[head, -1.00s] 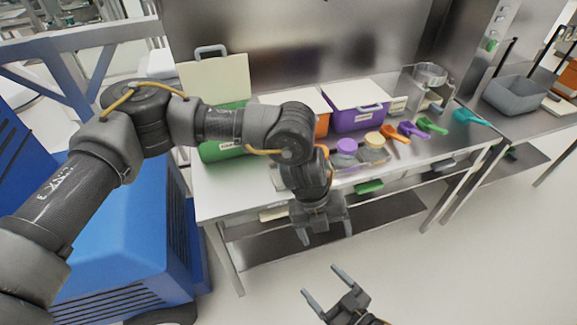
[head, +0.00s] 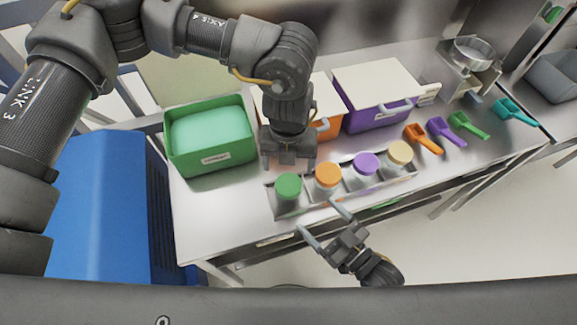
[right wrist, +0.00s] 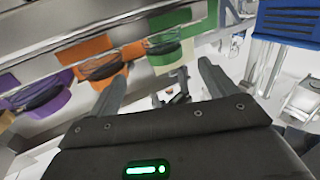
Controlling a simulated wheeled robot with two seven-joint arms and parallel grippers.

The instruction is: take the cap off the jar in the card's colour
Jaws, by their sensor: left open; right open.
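Several jars stand in a row in a metal rack (head: 274,207) at the table's front: one with a green cap (head: 288,184), one orange (head: 327,174), one purple (head: 366,163), one cream (head: 400,152). My left gripper (head: 288,163) is open, pointing down just behind the green and orange jars. My right gripper (head: 318,217) is open and empty in front of the rack, fingers toward the jars. The right wrist view shows the green (right wrist: 168,57), orange (right wrist: 108,75) and purple (right wrist: 45,104) caps beyond its fingers. A green strip (head: 386,204) shows below the table's front edge; I cannot tell if it is the card.
Behind the jars are an open green bin (head: 212,157), a partly hidden orange bin (head: 328,131) and a lidded purple bin (head: 376,118). Coloured scoops (head: 445,131) lie right. A blue cabinet (head: 95,200) stands left. The table's front left (head: 215,215) is clear.

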